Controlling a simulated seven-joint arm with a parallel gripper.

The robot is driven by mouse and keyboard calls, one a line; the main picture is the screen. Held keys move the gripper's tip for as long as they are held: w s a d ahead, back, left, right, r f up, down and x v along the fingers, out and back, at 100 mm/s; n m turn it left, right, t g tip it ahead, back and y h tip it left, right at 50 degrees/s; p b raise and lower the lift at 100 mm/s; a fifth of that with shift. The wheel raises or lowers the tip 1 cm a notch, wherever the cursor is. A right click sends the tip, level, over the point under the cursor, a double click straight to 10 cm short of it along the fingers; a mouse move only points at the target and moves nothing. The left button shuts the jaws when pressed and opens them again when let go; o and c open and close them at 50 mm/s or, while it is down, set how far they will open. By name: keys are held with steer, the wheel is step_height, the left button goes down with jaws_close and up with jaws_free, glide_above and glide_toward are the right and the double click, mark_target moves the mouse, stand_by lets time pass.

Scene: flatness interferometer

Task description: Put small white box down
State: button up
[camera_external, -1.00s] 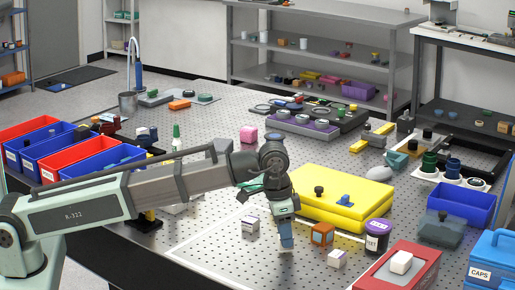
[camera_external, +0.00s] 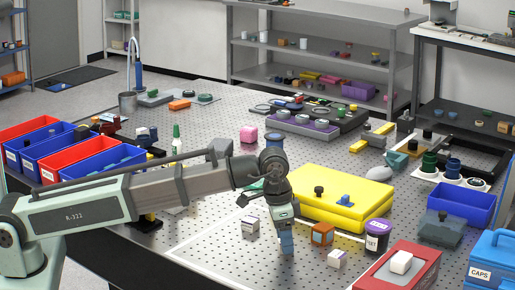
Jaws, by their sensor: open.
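My gripper (camera_external: 287,246) points down, low over the perforated table, and is open; the gap between its fingers does not show clearly from this side. I see no box in it. A small white box with dark marks (camera_external: 250,225) stands on the table to the left of my gripper, apart from it. Another small white box (camera_external: 337,259) stands to the right of and nearer than my gripper. A white block (camera_external: 401,262) rests on the red tray (camera_external: 424,264) at the lower right.
A large yellow case (camera_external: 370,196) lies behind. Blue and red bins (camera_external: 105,163) line the left. The table left of the first box is fairly clear.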

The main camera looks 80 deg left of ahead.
steer(key=shift+r, duration=0.15)
step_height(320, 180, up, 12)
steer(key=s, duration=0.1)
steer(key=shift+s, duration=0.4)
